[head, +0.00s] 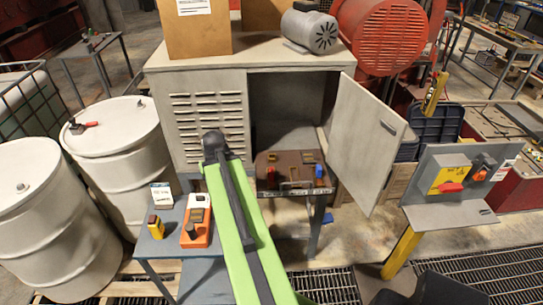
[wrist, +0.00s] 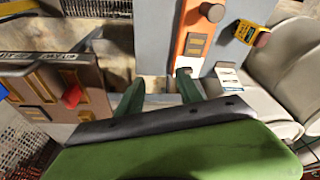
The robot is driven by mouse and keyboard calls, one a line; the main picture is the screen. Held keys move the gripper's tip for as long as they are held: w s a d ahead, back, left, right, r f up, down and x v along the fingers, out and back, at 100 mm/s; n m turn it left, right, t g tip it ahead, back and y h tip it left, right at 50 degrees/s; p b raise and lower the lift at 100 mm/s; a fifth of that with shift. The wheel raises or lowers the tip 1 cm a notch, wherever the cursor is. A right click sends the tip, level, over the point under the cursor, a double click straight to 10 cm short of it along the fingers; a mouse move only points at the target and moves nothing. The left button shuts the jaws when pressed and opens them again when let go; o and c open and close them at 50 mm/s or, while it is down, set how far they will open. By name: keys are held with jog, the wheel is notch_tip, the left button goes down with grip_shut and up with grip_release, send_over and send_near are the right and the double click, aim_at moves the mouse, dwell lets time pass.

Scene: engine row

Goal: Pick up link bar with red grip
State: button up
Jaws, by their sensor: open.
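A small dark piece with a red grip (head: 84,127), which looks like the link bar, lies on top of the rear white barrel (head: 120,145) at the left in the head view. I cannot make it out in the wrist view. My gripper (wrist: 160,80) shows in the wrist view as two green fingers standing apart with nothing between them. Its fingers point toward the blue-grey table with the orange device (wrist: 196,40). In the head view my green arm reaches up the middle, right of the barrel, and its fingers are not clearly seen.
The blue-grey table holds an orange device (head: 196,228), a yellow device (head: 155,227) and a white card (head: 161,194). A brown panel box (head: 288,170) stands right of my arm. A grey cabinet (head: 205,110) with an open door (head: 362,140) is behind. A second barrel (head: 45,215) stands front left.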

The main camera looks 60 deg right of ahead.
aim_at(272, 170)
jog(key=s+d+r+m+h+p, duration=0.1)
jog(key=s+d+r+m+p, duration=0.15)
jog(key=s+d+r, duration=0.4)
jog(key=s+d+r+m+h+p, duration=0.1)
jog(key=s+d+r+p, duration=0.2)
jog(key=s+d, duration=0.5)
jog(key=b+x, duration=0.5)
jog(key=x, duration=0.1)
jog(key=b+x, duration=0.6)
jog(key=w+b+x, duration=0.1)
jog(key=b+x, duration=0.5)
jog(key=x, duration=0.1)
jog(key=shift+w+d+r, duration=0.1)
jog(key=shift+d+r, duration=0.2)
jog(key=shift+r, duration=0.25)
grip_shut()
